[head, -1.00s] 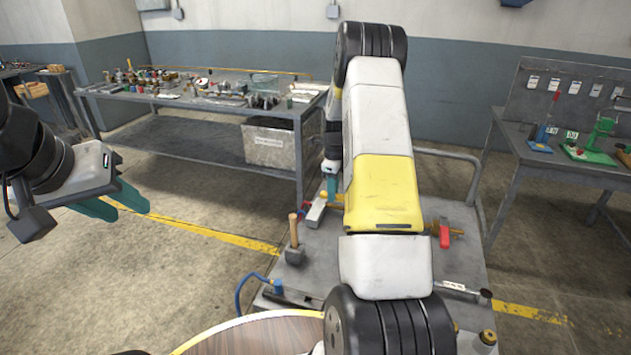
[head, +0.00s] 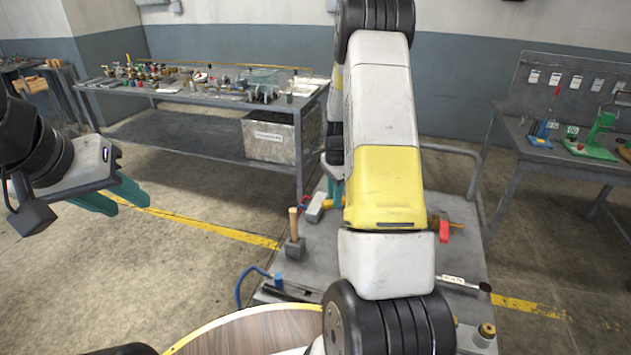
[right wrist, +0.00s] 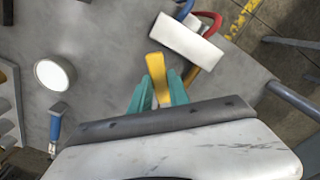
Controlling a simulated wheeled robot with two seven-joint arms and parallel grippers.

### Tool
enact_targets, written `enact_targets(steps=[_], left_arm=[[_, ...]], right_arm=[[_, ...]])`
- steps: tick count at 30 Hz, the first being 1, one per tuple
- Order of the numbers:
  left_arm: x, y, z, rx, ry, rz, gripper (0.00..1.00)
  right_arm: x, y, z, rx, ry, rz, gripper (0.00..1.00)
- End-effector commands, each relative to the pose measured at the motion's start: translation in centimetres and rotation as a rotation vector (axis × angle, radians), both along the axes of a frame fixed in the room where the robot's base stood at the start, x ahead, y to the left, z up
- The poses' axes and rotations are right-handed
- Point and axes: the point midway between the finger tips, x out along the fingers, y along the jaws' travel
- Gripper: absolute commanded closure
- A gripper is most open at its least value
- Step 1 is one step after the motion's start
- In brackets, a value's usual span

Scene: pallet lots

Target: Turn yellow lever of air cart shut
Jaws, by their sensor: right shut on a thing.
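The yellow lever (right wrist: 158,70) stands out between the teal fingers of my right gripper (right wrist: 160,92) in the right wrist view. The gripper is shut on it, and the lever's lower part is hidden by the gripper. In the head view a bit of the yellow lever (head: 328,203) shows by my right gripper (head: 335,192), mostly behind my right arm. The lever is on the grey air cart (head: 462,250). My left gripper (head: 112,197) is open and empty, over the floor at the left.
A pale block (right wrist: 185,40) with red and blue hoses lies close to the lever. A wooden-handled mallet (head: 294,235) and a red handle (head: 444,231) are on the cart. A round wooden tabletop (head: 260,335) is in front. A workbench (head: 200,100) stands behind.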

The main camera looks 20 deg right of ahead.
Motion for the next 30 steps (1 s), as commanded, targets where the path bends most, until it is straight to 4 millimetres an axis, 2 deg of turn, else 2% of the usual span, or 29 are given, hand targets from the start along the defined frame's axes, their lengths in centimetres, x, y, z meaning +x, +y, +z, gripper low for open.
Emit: enact_targets(steps=[18, 30], left_arm=[[0.0, 0.0, 0.0, 0.000, 0.000, 0.000, 0.64], [0.0, 0.0, 0.0, 0.000, 0.000, 0.000, 0.64]], right_arm=[[-4.4, -1.7, 0.1, -0.001, -0.003, 0.567, 1.00], [-5.8, -3.1, 0.1, -0.001, -0.003, 0.799, 1.00]])
